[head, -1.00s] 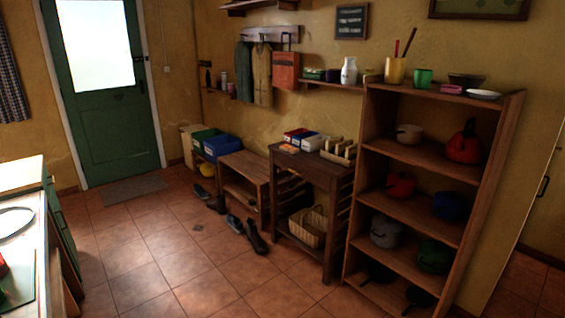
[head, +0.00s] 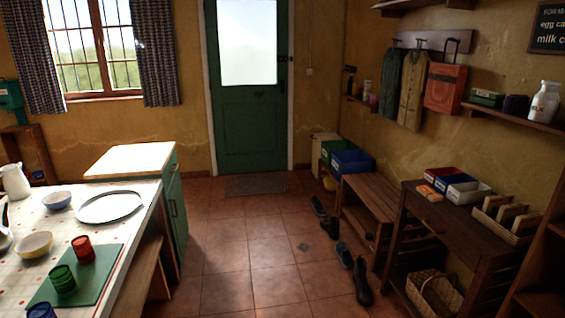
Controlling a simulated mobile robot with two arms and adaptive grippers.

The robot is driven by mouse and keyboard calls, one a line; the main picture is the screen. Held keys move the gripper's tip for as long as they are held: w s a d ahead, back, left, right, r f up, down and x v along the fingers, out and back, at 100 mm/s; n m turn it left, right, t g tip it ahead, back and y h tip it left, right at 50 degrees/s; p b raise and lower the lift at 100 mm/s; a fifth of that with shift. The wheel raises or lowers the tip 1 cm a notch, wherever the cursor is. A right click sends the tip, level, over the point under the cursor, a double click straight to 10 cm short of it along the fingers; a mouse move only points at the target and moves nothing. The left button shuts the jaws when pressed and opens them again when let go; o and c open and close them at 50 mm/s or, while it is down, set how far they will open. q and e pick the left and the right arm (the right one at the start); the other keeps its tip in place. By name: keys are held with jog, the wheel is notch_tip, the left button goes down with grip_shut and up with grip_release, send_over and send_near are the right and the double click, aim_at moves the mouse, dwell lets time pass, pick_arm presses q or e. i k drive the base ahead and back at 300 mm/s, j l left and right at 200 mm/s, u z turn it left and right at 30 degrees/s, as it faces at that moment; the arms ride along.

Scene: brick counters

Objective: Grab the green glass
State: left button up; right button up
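A green glass (head: 63,280) stands on a green mat (head: 104,262) on the table at the lower left of the head view. A red glass (head: 83,249) stands just behind it and to its right on the same mat. The top of a blue glass (head: 41,310) shows at the bottom edge, mostly cut off. Neither of my grippers is in view.
The table (head: 140,215) also bears a round tray (head: 110,207), bowls (head: 34,244) and a white jug (head: 14,181). The tiled floor (head: 240,265) is clear in the middle. Shoes (head: 361,280), a bench (head: 374,200) and a dark side table (head: 440,225) line the right side.

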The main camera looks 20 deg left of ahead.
aim_at(61, 277)
jog(key=i+u, duration=0.25)
jog(key=u, duration=0.15)
jog(key=i+u, duration=0.25)
jog(key=u, duration=0.2)
jog(key=i+u, duration=0.2)
jog(key=u, duration=0.2)
jog(key=i+l+u, duration=0.15)
jog(key=u, duration=0.25)
jog(key=i+l+u, duration=0.25)
jog(key=u, duration=0.2)
